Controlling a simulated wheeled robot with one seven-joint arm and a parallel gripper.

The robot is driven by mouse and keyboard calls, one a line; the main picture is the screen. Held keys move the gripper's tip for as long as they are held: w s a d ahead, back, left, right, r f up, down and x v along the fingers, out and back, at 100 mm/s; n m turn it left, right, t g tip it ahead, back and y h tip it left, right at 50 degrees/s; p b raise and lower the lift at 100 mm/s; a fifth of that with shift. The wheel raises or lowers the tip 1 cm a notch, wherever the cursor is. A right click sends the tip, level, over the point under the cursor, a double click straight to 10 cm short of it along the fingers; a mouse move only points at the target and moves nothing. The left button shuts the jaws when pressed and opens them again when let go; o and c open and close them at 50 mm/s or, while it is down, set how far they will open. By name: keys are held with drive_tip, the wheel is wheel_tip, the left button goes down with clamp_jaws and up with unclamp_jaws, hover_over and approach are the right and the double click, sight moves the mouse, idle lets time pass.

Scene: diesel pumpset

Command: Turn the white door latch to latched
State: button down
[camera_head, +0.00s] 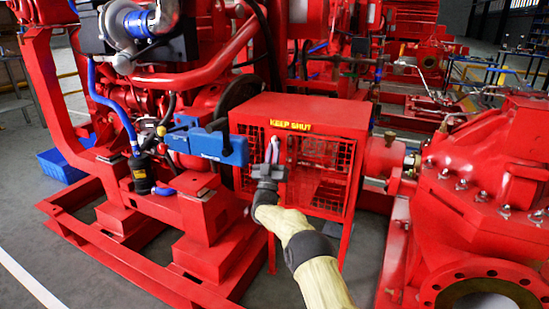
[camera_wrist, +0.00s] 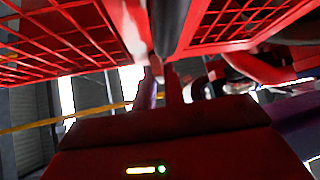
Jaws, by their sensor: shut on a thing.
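The red guard box (camera_head: 340,118) carries a yellow "KEEP SHUT" label on its top front edge and has mesh doors on its front. The white door latch (camera_head: 275,147) is a small pale upright piece at the middle-left of that front, mostly covered by my gripper. My gripper (camera_head: 268,158) is up against the front of the box, with its jaws shut on the latch. In the wrist view a pale strip (camera_wrist: 134,30) lies beside a dark upright between two red mesh panels. My fingers (camera_wrist: 160,88) reach toward it. The exact contact and latch angle are unclear.
A blue block-shaped part (camera_head: 205,145) sits just left of the box. A large red pump casing (camera_head: 475,190) stands close on the right. Red base rails (camera_head: 130,255) run along the lower left. Grey floor (camera_head: 290,285) is open in front of the box.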

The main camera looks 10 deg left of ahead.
drive_tip(key=shift+f+m+h, duration=0.1)
drive_tip(key=shift+m+h, duration=0.6)
drive_tip(key=shift+m, duration=0.1)
drive_tip(key=c, duration=1.5)
unclamp_jaws()
drive_tip(key=p+v, duration=0.6)
drive_tip(key=v, duration=1.1)
drive_tip(key=shift+s+a+f, duration=0.1)
drive_tip(key=shift+s+f, duration=0.05)
